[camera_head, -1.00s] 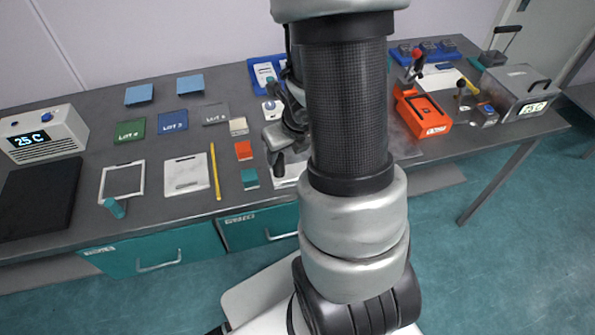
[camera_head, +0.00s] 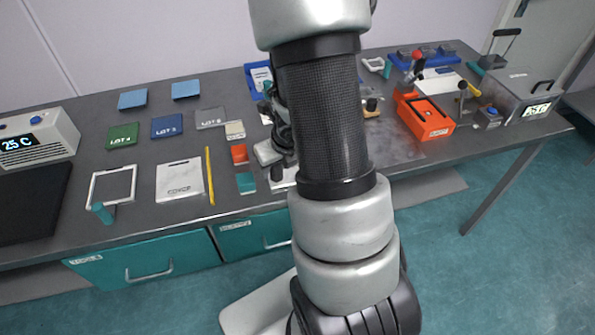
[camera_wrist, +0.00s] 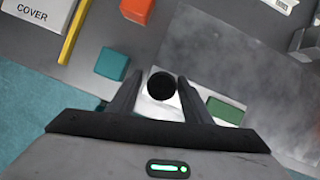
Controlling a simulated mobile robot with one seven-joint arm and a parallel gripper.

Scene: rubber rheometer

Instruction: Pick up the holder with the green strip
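The holder is a pale plate (camera_wrist: 150,107) with a round black knob (camera_wrist: 161,85) and a green strip (camera_wrist: 226,111) set in its right part, in the wrist view. My gripper (camera_wrist: 160,88) is open over the holder, with one finger on each side of the knob. Gaps show between the knob and both fingers; I cannot tell how far the tips are above the plate. In the head view, my gripper (camera_head: 277,172) is at the table's front part, over the holder (camera_head: 287,181), which my arm mostly hides.
A teal block (camera_wrist: 112,64) lies close to the left of my gripper, with an orange block (camera_wrist: 137,10) and yellow pencil-like rod (camera_wrist: 74,32) beyond. An orange device (camera_head: 425,117) and a grey box device (camera_head: 520,97) stand at the right. Bare table lies right of the holder.

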